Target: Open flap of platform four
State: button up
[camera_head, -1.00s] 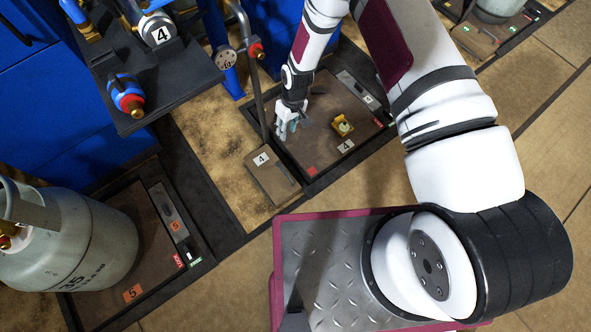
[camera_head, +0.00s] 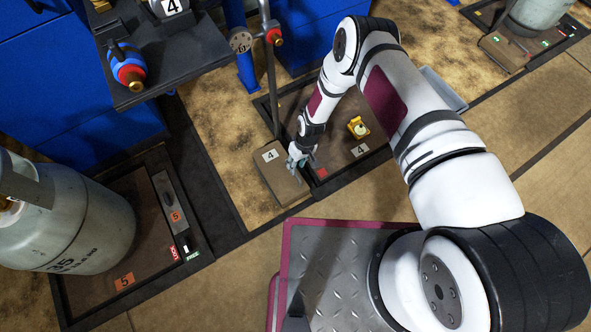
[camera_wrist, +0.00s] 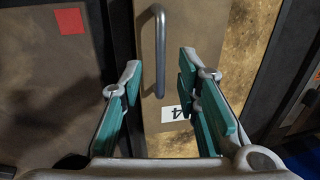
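The flap of platform four (camera_head: 279,176) is a brown panel with a white "4" label, lying closed along the left side of platform four (camera_head: 318,131). In the wrist view the flap (camera_wrist: 190,60) shows a grey bar handle (camera_wrist: 158,45) along its length. My gripper (camera_head: 298,163) is over the flap's right edge. In the wrist view my gripper (camera_wrist: 160,85) is open, its teal-padded fingers on either side of the handle's line. The handle lies ahead between the fingertips, and they do not grip it. Whether they touch the flap I cannot tell.
A yellow item (camera_head: 359,127) sits on platform four. A vertical pipe with a red knob (camera_head: 274,36) rises behind the flap. A grey gas cylinder (camera_head: 75,225) stands on platform five (camera_head: 150,275) at the left. The floor (camera_head: 225,285) in front is clear.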

jog(key=shift+s+a+f+b, duration=0.15)
jog(key=shift+f+b, duration=0.1)
jog(key=shift+f, duration=0.55)
jog(key=shift+s+a+f+b, duration=0.1)
jog(key=shift+a+f+b, duration=0.1)
jog(key=shift+f, duration=0.6)
grip_shut()
